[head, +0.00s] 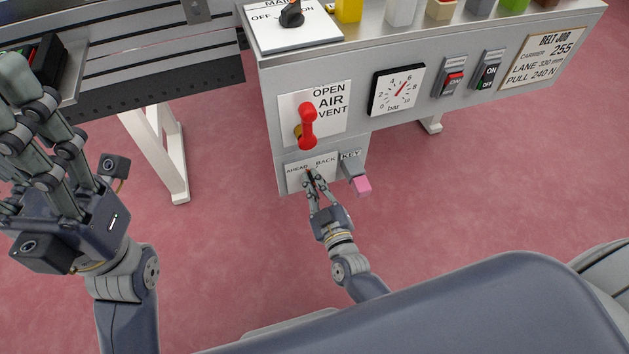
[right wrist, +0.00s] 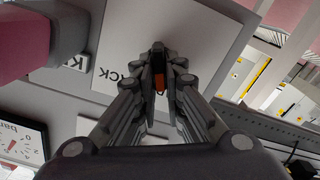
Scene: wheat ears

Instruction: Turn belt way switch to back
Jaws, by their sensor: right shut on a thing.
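The belt way switch is a small dark knob (head: 309,174) with a red-orange mark, on a white plate (head: 294,181) lettered AHEAD and BACK, low on the grey panel. My right gripper (head: 313,178) is shut on this knob from the front. In the right wrist view the fingers (right wrist: 160,72) close around the knob, and its orange strip (right wrist: 158,74) shows between them. The fingers hide most of the knob, so I cannot tell which word it points to. My left gripper (head: 35,95) is raised at the left, open and empty, away from the panel.
Above are a red air vent handle (head: 307,125) and a pressure gauge (head: 397,91). A conveyor leg (head: 162,150) stands left; the floor below the panel is clear.

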